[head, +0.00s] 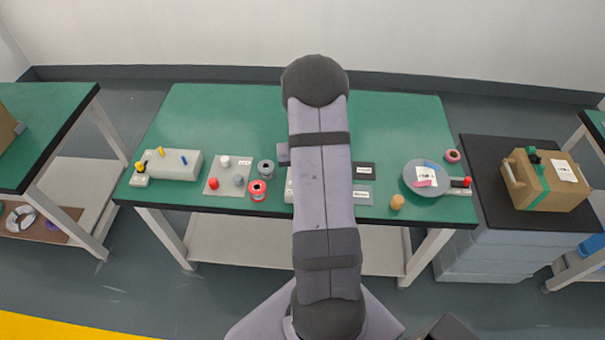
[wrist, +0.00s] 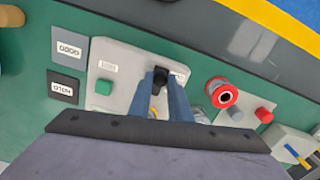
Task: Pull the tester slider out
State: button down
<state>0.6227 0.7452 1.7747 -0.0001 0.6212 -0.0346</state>
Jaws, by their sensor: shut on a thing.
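The tester is a pale panel (wrist: 125,62) on the green table, with a green square button (wrist: 104,87) and a small white label. My gripper (wrist: 161,82) is over the panel, its two blue-grey fingers closed around the black slider knob (wrist: 182,73). The fingers hide part of the slider, and how far it is out cannot be told. In the head view my arm covers most of the tester, and only a pale sliver of it (head: 289,186) shows left of the arm.
A red spool (head: 257,190) and a grey spool (head: 265,168) stand left of the tester. A pale plate (head: 222,188) with knobs lies farther left. Two labelled plates, dark (head: 365,170) and grey (head: 363,196), lie right of my arm. A round grey disc (head: 425,178) is at the right.

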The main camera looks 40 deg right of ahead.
jog(key=shift+s+a, duration=0.2)
jog(key=c, duration=1.6)
grip_release()
jog(key=shift+a, duration=0.1)
jog(key=shift+c, duration=0.2)
jog(key=shift+r, duration=0.45)
jog(key=shift+r+b, duration=0.95)
jog(key=shift+r, duration=2.3)
